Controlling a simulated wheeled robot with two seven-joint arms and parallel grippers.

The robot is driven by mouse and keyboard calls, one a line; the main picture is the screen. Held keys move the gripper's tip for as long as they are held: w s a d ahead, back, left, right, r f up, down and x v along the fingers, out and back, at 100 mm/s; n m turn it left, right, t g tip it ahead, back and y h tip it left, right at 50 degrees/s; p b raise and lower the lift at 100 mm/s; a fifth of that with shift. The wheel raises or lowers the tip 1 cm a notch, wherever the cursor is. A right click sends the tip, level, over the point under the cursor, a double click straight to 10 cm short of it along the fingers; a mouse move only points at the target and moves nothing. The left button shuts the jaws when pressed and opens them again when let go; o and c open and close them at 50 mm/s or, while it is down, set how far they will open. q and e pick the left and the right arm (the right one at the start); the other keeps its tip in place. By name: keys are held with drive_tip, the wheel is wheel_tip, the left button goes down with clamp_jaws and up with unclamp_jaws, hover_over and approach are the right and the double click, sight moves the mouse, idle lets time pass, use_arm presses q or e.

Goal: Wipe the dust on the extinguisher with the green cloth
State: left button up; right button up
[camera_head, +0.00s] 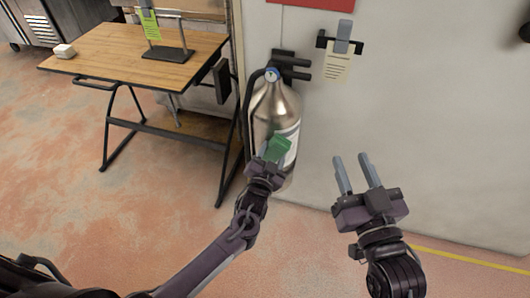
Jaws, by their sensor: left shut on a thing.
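The extinguisher (268,107) is a silver metal cylinder hanging upright on the pale wall, with a white label (292,143) on its right side and a dark hose along its left. My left gripper (268,161) is shut on the green cloth (278,149), in front of the lower part of the cylinder. The cloth overlaps the label's left edge in this view; whether it touches the surface I cannot tell. The arm and cloth hide part of the lower cylinder. I cannot make out dust. My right gripper (355,172) is open and empty, right of the extinguisher.
A wooden-topped table (120,62) with dark metal legs stands left of the extinguisher, bearing a small white block (64,51) and a stand with a green tag (150,25). A paper tag (337,69) hangs on the wall to the right. The wall beside my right gripper is clear.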

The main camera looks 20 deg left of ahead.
sight(261, 142)
use_arm(q)
drive_tip(key=shift+d, duration=0.55)
drive_tip(key=shift+a+r, duration=0.1)
drive_tip(key=shift+a, duration=0.05)
drive_tip(key=shift+w+a+p, duration=0.1)
drive_tip(key=shift+a+p, duration=0.45)
drive_tip(key=shift+a, duration=2.2)
drive_tip(key=a, duration=0.5)
drive_tip(key=shift+w+a, duration=0.1)
drive_tip(key=shift+a, duration=0.2)
drive_tip(key=shift+w, duration=0.15)
